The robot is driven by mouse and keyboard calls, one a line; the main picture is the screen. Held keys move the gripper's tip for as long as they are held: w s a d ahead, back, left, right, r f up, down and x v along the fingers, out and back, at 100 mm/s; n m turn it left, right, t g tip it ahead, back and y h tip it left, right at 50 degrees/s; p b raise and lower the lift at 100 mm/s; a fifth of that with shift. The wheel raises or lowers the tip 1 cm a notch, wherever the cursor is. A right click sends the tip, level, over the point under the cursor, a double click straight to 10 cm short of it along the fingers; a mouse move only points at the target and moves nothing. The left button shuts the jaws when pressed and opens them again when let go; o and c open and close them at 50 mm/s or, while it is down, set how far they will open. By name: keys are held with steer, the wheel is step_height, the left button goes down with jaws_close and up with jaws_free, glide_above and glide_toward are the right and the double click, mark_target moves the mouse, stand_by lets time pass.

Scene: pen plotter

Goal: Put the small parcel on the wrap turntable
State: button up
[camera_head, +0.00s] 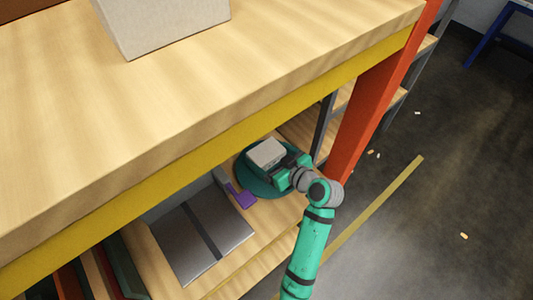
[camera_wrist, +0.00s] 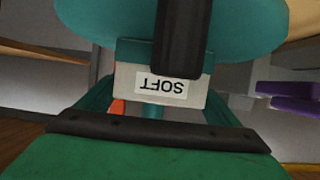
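The small parcel (camera_head: 266,152) is a pale grey box at the turntable in the head view. It also shows in the wrist view (camera_wrist: 130,82), where its SOFT label reads upside down. The wrap turntable (camera_head: 249,181) is a dark teal disc on the lower shelf; it fills the top of the wrist view (camera_wrist: 245,22). My gripper (camera_head: 277,159) comes in from the right, its teal fingers against opposite sides of the parcel. The parcel is over the disc; I cannot tell whether its underside touches it. A dark bar hides part of the parcel in the wrist view.
A purple part (camera_head: 241,196) and a grey panel with a dark stripe (camera_head: 202,239) are left of the turntable. The wooden upper shelf (camera_head: 150,110) with its yellow edge overhangs this level. An orange post (camera_head: 372,95) stands close behind my wrist.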

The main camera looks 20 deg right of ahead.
steer(key=o, duration=0.3)
steer(key=shift+s+r, duration=0.1)
steer(key=shift+r, duration=0.1)
steer(key=v, duration=1.1)
steer(key=shift+s+d+r, duration=0.15)
steer(key=shift+s+r, duration=0.05)
steer(key=shift+s, duration=0.05)
